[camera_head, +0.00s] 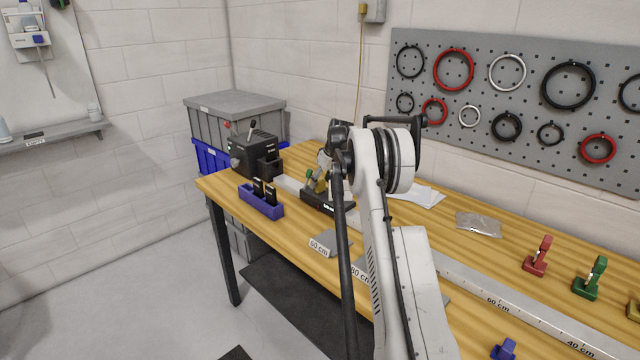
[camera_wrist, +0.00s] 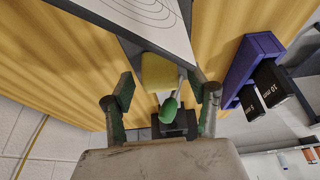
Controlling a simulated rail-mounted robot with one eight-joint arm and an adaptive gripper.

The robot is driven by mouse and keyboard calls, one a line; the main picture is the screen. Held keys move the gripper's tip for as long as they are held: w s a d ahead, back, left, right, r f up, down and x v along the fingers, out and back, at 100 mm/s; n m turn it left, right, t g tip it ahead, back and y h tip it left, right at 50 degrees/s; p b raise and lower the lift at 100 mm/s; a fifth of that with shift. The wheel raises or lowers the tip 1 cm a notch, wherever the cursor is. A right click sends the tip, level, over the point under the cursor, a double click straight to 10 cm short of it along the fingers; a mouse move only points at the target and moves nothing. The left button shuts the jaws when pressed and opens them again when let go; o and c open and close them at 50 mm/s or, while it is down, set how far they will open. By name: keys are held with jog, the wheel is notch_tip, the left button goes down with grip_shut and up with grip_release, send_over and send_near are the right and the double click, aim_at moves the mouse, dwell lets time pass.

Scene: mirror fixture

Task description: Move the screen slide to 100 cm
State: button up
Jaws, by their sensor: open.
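The screen (camera_wrist: 150,18), a white plate with concentric rings, fills the top of the wrist view. Near it are a yellow block (camera_wrist: 158,74) and a green-tipped knob (camera_wrist: 169,110) on a dark base. My gripper (camera_wrist: 163,90) is open, its green-padded fingers on either side of the block and knob, with gaps visible. In the head view a black slide base (camera_head: 328,203) sits at the far part of the pale rail (camera_head: 497,298). My arm partly hides it and my gripper.
A black lamp-like box (camera_head: 252,155) stands at the rail's far end. A purple holder (camera_head: 261,205) with black slides is beside the rail. Red (camera_head: 538,257) and green (camera_head: 590,278) clamps stand at the right. A grey labelled block (camera_head: 329,243) lies near the front edge.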

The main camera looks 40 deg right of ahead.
jog(key=shift+w+f, duration=0.25)
jog(key=shift+f, duration=0.35)
grip_shut()
